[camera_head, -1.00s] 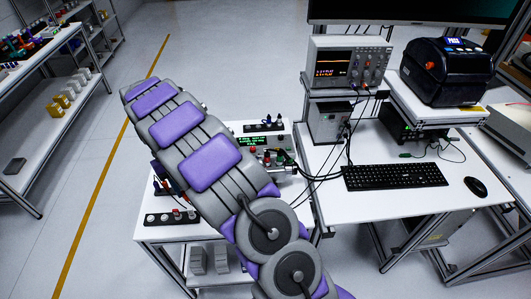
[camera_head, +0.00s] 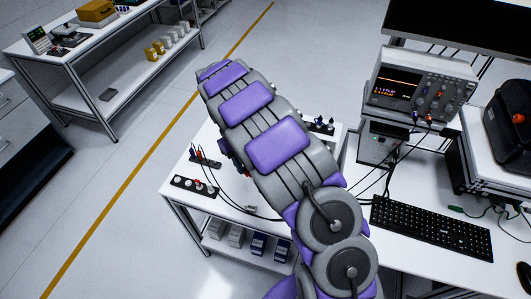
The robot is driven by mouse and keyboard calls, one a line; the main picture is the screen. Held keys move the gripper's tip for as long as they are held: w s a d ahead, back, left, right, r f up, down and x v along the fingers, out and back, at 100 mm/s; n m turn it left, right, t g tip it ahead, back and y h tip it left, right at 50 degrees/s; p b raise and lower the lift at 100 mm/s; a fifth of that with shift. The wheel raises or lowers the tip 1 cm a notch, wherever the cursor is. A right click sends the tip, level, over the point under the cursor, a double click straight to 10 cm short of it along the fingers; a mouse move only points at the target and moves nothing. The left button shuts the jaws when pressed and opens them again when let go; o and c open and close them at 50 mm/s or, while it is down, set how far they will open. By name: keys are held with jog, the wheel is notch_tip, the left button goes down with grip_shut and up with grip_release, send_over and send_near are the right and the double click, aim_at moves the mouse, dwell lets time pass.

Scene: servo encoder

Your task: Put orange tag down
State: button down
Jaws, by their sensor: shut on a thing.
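I cannot make out an orange tag in the head view. My gripper is not visible either. My own grey and purple arm reaches from the bottom right to the upper middle and covers whatever is behind it. Below it stands a white table (camera_head: 232,212), partly hidden by the arm. On its left part lie two dark strips, one with round white and red pieces (camera_head: 194,186) and one with small pieces (camera_head: 205,160).
A keyboard (camera_head: 430,228) and an oscilloscope (camera_head: 419,85) stand on the desk at right. Black cables cross the white table. A shelf table at upper left holds an orange-yellow box (camera_head: 97,11). The floor with a yellow line (camera_head: 150,161) is clear.

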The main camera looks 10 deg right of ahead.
jog(key=s+a+n+t+h+p, duration=0.1)
jog(key=s+a+n+h+p, duration=0.1)
jog(key=a+n+p, duration=0.5)
jog(key=shift+m, duration=0.3)
jog(key=w+d, duration=0.3)
jog(key=d, duration=0.1)
jog(key=w+d+f+b, duration=0.1)
jog(key=w+d, duration=0.2)
jog(key=d, duration=0.1)
jog(key=w+d, duration=0.3)
jog(key=d, duration=0.1)
jog(key=shift+d+f+b, duration=0.15)
jog(key=shift+d+b, duration=0.2)
jog(key=shift+b, duration=0.05)
jog(key=f, duration=0.3)
jog(key=shift+s+a+f, duration=0.1)
jog(key=shift+a+f, duration=0.1)
jog(key=shift+a, duration=0.5)
jog(key=c, duration=1.4)
grip_release()
jog(key=o, duration=0.5)
jog(key=shift+d, duration=0.45)
jog(key=shift+a+r, duration=0.1)
jog(key=shift+a, duration=0.05)
